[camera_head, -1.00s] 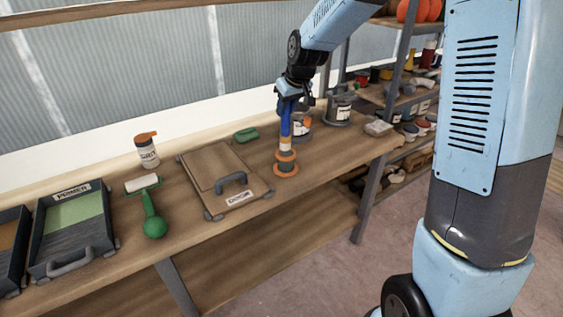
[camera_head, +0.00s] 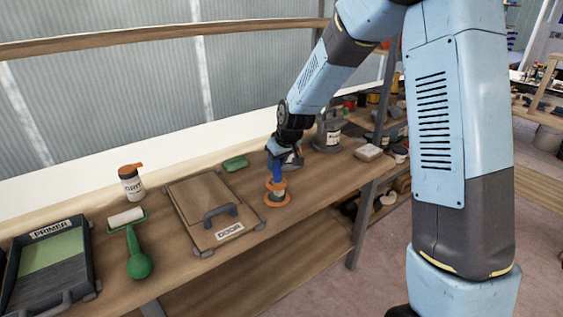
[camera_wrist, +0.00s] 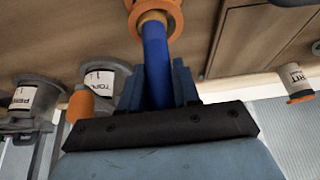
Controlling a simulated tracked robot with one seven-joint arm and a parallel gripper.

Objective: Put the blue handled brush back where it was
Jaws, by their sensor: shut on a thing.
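The blue handled brush (camera_head: 277,172) is upright, its lower end down in an orange-rimmed holder (camera_head: 277,199) on the bench. In the wrist view its blue handle (camera_wrist: 155,62) runs between my fingers toward the orange ring (camera_wrist: 155,14). My gripper (camera_head: 280,155) is shut on the handle's upper part, above the holder; it also shows in the wrist view (camera_wrist: 157,85). The bristles are hidden, and I cannot tell whether the brush touches the holder's bottom.
Left of the holder lies a wooden panel marked DOOR (camera_head: 190,200). A green roller (camera_head: 135,248), a PRIMER tray (camera_head: 45,262) and an orange-capped bottle (camera_head: 132,184) are farther left. A grey can (camera_head: 328,130) stands behind right, near a pale block (camera_head: 368,152).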

